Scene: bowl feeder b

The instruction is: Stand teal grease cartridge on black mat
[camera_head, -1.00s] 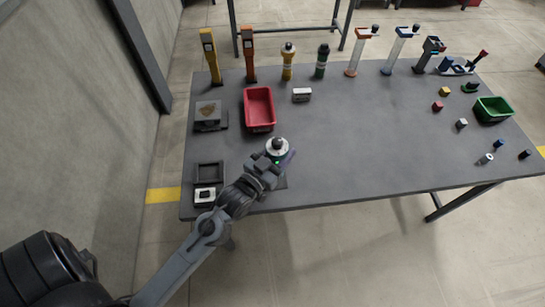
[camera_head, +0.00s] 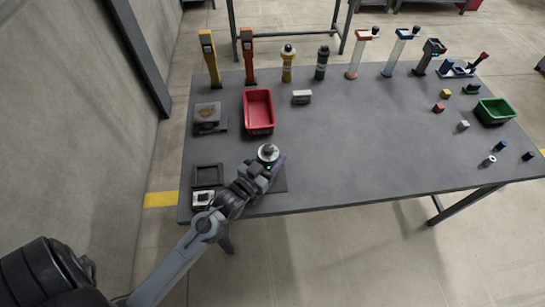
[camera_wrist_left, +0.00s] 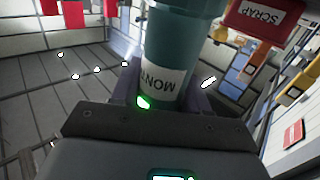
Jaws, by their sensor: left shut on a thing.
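The teal grease cartridge shows in the head view mainly as its pale round top with a dark grey knob (camera_head: 268,152). In the left wrist view its teal body (camera_wrist_left: 182,40) carries a white label. My left gripper (camera_head: 265,168) is shut on the cartridge and holds it about upright near the table's front edge. A dark square mat (camera_head: 279,184) lies beneath and beside the gripper, partly hidden by it. I cannot tell whether the cartridge's base touches the mat. My right gripper is not in view.
A red bin (camera_head: 258,108) stands behind the gripper. A dark tray (camera_head: 207,176) and a white-centred block (camera_head: 202,198) lie to its left. The table's middle (camera_head: 380,140) is clear.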

